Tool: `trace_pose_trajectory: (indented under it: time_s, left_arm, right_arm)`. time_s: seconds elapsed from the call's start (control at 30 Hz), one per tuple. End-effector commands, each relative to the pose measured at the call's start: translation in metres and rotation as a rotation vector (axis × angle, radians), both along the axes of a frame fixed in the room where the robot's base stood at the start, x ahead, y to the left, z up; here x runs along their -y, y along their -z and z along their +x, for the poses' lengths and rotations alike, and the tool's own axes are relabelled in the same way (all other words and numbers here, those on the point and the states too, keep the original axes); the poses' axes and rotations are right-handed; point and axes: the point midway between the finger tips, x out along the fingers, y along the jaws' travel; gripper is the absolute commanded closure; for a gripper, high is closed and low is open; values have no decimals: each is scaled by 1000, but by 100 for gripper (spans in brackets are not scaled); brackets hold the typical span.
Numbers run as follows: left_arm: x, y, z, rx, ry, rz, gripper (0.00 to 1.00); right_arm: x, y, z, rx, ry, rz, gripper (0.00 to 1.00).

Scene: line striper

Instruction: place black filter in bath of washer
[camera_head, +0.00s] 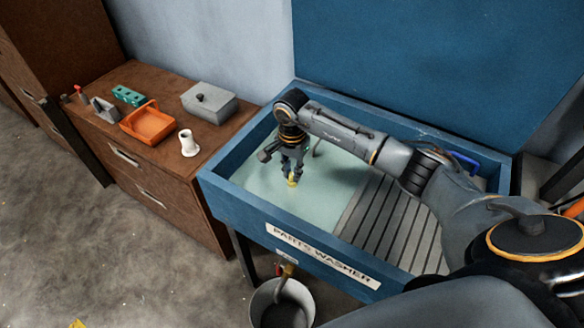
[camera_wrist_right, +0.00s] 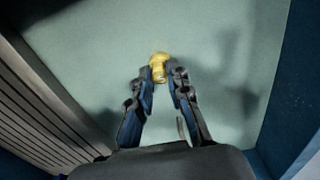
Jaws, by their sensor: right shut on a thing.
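The parts washer (camera_head: 262,218) is a blue tub with a pale green bath (camera_head: 325,195) at left and a grey slatted drainboard (camera_head: 395,228) at right. My right gripper (camera_head: 292,177) reaches down over the bath, fingers pointing down. It is shut on a small yellow, brass-like piece (camera_wrist_right: 160,68), held between the fingertips; the piece also shows in the head view (camera_head: 292,183). I cannot tell whether the piece touches the bath floor. I make out no black filter in either view. My left gripper is not in view.
A brown cabinet at left carries an orange tray (camera_head: 147,123), a grey lidded box (camera_head: 209,101), a green block (camera_head: 128,96) and a white cylindrical piece (camera_head: 188,143). A bucket (camera_head: 266,297) stands below the washer's drain. The washer's walls surround the bath.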

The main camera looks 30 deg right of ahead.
Motion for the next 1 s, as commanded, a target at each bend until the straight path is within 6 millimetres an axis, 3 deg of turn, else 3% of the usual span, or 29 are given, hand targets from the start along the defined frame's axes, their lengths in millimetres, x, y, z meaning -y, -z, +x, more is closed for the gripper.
trace_pose_trajectory:
  time_s: [0.43, 0.47, 0.57, 1.0]
  left_arm:
    - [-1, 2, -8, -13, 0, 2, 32]
    - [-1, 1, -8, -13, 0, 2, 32]
    - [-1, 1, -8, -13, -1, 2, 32]
    - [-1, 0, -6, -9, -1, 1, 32]
  right_arm:
    - [0, 10, 1, 3, 0, 2, 100]
    - [0, 8, 1, 3, 0, 2, 78]
    - [0, 8, 0, 2, 0, 1, 60]
    - [0, -1, 2, 7, 0, 2, 60]
